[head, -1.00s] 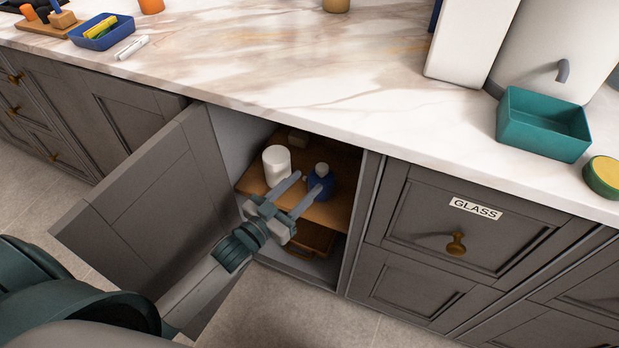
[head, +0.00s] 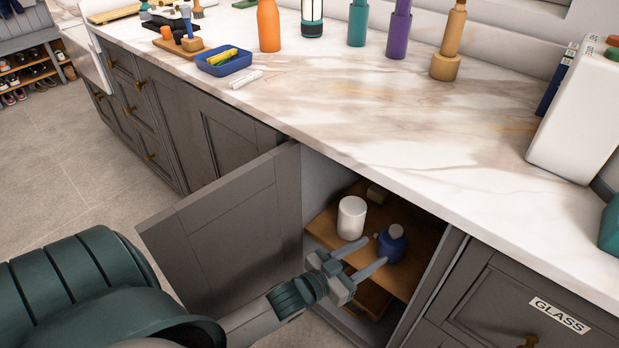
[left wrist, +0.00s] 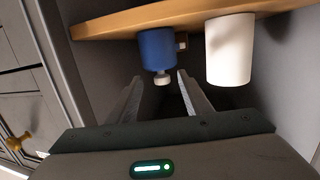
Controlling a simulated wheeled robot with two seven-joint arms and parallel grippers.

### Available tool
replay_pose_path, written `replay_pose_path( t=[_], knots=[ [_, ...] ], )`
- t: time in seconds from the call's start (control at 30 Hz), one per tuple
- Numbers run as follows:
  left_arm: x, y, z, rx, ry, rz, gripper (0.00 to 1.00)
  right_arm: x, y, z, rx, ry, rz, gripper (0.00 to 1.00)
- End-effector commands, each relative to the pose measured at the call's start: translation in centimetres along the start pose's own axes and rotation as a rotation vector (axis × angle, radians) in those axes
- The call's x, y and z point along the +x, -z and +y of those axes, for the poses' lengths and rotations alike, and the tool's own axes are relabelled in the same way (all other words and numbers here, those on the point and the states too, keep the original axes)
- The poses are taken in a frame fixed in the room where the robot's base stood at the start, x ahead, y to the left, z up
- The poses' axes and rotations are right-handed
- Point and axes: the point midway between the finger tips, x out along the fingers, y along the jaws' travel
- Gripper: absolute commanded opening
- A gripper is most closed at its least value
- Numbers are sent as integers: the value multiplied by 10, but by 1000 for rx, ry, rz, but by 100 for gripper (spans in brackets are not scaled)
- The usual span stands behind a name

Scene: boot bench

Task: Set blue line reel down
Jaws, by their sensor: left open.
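The blue line reel (head: 391,245), a blue round body with a pale knob, stands on the wooden shelf (head: 322,226) inside the open cupboard. It shows in the left wrist view too (left wrist: 157,50), where the scene appears upside down. My left gripper (head: 374,253) is open and empty at the cupboard mouth. Its fingertips point at the reel and appear just short of it. In the left wrist view the reel lies beyond the gap between the fingers. My right gripper is not in view.
A white cylinder (head: 351,218) stands beside the reel on the shelf; it also shows in the left wrist view (left wrist: 230,50). The open cupboard door (head: 225,235) stands left of my arm. The marble counter (head: 400,120) overhangs the shelf. A drawer labelled GLASS (head: 490,310) is at right.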

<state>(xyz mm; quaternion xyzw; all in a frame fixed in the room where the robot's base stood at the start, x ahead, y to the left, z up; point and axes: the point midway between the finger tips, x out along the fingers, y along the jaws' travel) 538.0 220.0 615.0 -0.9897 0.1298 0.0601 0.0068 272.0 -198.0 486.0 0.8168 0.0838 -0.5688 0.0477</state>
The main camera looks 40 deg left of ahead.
Motion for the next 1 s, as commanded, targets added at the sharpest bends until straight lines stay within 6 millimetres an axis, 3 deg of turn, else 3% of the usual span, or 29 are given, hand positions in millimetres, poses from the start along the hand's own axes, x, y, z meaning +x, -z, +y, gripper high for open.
replay_pose_path(
  t=[0.17,0.27,0.5,0.6,0.73,1.0],
  knots=[
    [-31,-46,14,-16,57,-225,45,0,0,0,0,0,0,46],
    [-60,-78,25,-24,83,-394,45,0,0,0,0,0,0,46],
    [-154,-136,60,-42,89,-801,45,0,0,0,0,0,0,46],
    [-190,-148,73,-51,74,-935,45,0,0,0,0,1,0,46],
    [-221,-156,85,-57,55,-1046,45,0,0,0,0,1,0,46],
    [-235,-158,90,-57,45,-1095,45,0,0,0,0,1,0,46]
  ],
)
